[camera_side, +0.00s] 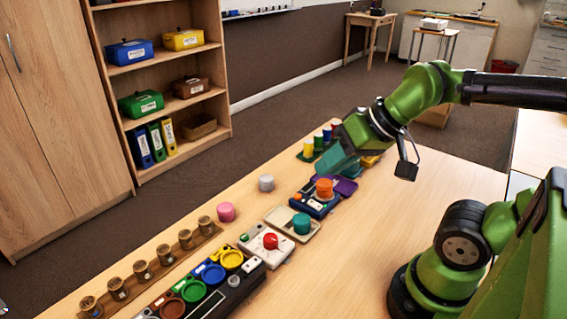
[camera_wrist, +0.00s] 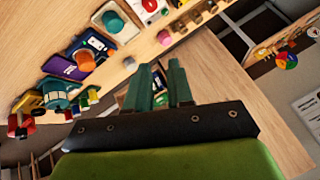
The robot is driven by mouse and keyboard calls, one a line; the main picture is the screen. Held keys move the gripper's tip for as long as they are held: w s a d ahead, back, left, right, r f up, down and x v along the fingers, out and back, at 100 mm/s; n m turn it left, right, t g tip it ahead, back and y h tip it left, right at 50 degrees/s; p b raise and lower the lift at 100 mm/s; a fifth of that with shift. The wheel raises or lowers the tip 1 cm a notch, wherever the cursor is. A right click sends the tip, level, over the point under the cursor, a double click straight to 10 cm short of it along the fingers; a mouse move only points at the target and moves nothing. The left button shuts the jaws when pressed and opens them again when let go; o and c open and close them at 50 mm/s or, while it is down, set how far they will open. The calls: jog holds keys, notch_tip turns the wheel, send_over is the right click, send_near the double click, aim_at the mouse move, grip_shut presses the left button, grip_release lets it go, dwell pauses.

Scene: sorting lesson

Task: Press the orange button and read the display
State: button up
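The orange button (camera_side: 324,188) is a round cylinder on top of a dark blue device (camera_side: 318,208) on the table. In the wrist view the orange button (camera_wrist: 85,61) shows at upper left, with the blue device (camera_wrist: 97,42) beside it. Small pale panels show on the device; I cannot read any display. My gripper (camera_side: 335,164) is above the table, behind and slightly right of the button in the side view, apart from it. In the wrist view my gripper's teal fingers (camera_wrist: 161,72) have a narrow gap between them, with nothing clearly held.
A purple tray (camera_side: 343,186) lies right beside the device. A beige tray with a teal cylinder (camera_side: 302,223) and a white box with a red knob (camera_side: 270,240) stand in front. Pink (camera_side: 226,211) and grey (camera_side: 266,182) cylinders stand to the left. The table's right side is mostly clear.

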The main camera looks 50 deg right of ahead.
grip_shut()
dwell(1.2)
